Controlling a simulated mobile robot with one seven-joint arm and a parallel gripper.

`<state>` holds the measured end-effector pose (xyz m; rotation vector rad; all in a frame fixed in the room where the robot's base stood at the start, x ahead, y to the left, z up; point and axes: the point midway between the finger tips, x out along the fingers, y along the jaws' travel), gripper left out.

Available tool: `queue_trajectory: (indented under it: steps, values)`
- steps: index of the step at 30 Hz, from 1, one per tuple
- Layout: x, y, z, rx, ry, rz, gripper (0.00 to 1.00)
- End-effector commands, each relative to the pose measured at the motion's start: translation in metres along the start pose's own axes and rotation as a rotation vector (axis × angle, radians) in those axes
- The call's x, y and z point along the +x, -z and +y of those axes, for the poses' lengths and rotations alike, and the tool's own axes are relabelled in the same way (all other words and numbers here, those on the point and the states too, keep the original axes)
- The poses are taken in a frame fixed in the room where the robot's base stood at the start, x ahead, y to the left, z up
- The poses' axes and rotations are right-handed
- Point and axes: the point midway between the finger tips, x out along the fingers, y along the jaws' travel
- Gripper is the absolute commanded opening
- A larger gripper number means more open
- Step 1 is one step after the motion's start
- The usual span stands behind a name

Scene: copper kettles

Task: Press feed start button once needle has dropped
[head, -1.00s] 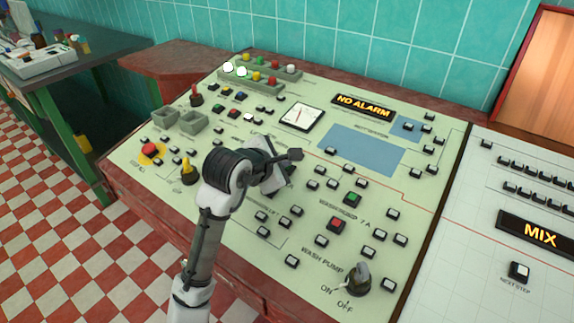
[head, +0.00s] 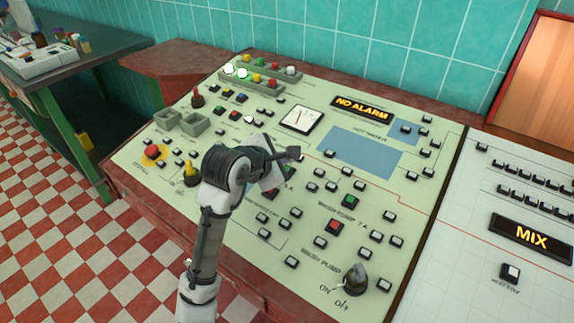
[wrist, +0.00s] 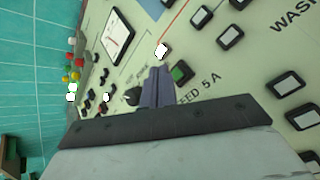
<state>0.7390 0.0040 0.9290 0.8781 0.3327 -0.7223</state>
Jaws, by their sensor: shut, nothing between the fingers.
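The dial gauge (head: 299,118) is a white square near the top middle of the green panel. Its thin needle stands roughly mid-scale, but its exact reading is too small to tell. The gauge also shows at the top left of the wrist view (wrist: 117,36). A green button (wrist: 181,73) sits beside the printed "FEED 5 A" label in the wrist view. My gripper (head: 293,153) is shut and empty over the panel, below the gauge. In the wrist view its fingertips (wrist: 157,72) appear just left of the green button; contact cannot be told.
A lit white button (wrist: 160,50) lies just beyond my fingertips. The alarm display (head: 362,108) reads "NO ALARM". Several small buttons surround my gripper. A large rotary switch (head: 354,281) stands at the panel's lower right. A red mushroom button (head: 152,151) is at the left.

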Motion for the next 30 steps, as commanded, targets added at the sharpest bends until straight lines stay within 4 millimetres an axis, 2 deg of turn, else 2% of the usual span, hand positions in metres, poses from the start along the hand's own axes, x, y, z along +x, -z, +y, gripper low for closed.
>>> queue_trajectory:
  steps: [3, 13, 30]
  values:
    - [-0.011, -0.009, 0.009, -0.001, 0.000, -0.001, 0.00]
    - [-0.030, -0.023, 0.022, -0.002, 0.000, -0.001, 0.00]
    - [-0.030, -0.021, 0.022, 0.000, 0.000, 0.000, 0.00]
